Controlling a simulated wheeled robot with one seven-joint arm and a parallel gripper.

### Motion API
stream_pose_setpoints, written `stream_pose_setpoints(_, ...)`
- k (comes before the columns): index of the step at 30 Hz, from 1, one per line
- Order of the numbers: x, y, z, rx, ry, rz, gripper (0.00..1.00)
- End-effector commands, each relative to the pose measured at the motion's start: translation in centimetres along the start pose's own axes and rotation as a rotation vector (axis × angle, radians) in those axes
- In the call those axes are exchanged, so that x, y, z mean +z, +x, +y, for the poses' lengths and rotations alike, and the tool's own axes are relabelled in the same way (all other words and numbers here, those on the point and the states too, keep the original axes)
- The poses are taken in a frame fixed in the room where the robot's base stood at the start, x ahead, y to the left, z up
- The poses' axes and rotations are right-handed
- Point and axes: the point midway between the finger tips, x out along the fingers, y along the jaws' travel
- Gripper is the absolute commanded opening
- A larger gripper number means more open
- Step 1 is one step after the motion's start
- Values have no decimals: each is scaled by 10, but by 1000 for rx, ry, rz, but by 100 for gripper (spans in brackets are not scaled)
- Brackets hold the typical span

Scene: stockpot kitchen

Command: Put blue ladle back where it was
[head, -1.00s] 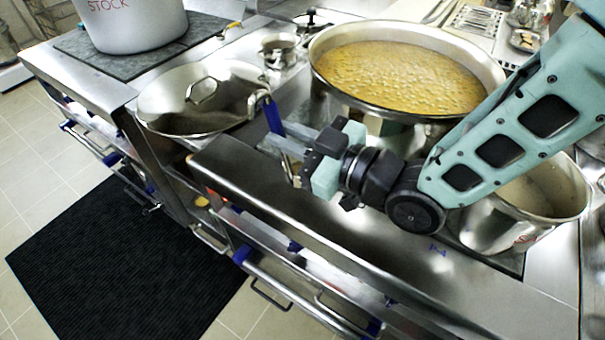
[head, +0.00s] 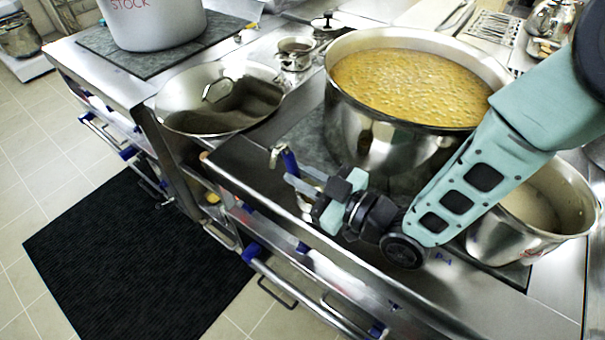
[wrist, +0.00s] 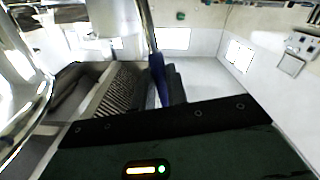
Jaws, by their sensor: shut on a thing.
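The blue ladle (head: 290,162) is upright in my gripper (head: 300,186), in front of the large soup pot. Its blue handle has a hooked metal top, and a short metal part shows below the fingers. My gripper is shut on it. In the wrist view the blue handle (wrist: 157,70) runs up between the fingers, with a metal shaft above it. The ladle's lower end is largely hidden in the head view.
The large pot of soup (head: 410,85) stands right behind my gripper. A smaller pot (head: 480,235) is at the right. A wide pan (head: 185,118) holding something dark is at the left. A stock pot (head: 155,25) stands at the back left. A dark mat (head: 130,255) lies on the floor.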

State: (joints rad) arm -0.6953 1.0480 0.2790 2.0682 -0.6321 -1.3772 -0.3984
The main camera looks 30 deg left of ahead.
Motion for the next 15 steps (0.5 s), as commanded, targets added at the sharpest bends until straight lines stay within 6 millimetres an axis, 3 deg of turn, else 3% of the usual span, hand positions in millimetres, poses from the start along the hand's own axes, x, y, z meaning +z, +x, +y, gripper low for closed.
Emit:
stream_pose_setpoints(2, 3, 0, 0, 1, -1, 1, 0)
stream_pose_setpoints(3, 2, 0, 0, 0, 0, 0, 20)
stream_pose_setpoints(5, 2, 0, 0, 0, 0, 0, 37)
stream_pose_setpoints(15, -1, 0, 0, 0, 0, 0, 37)
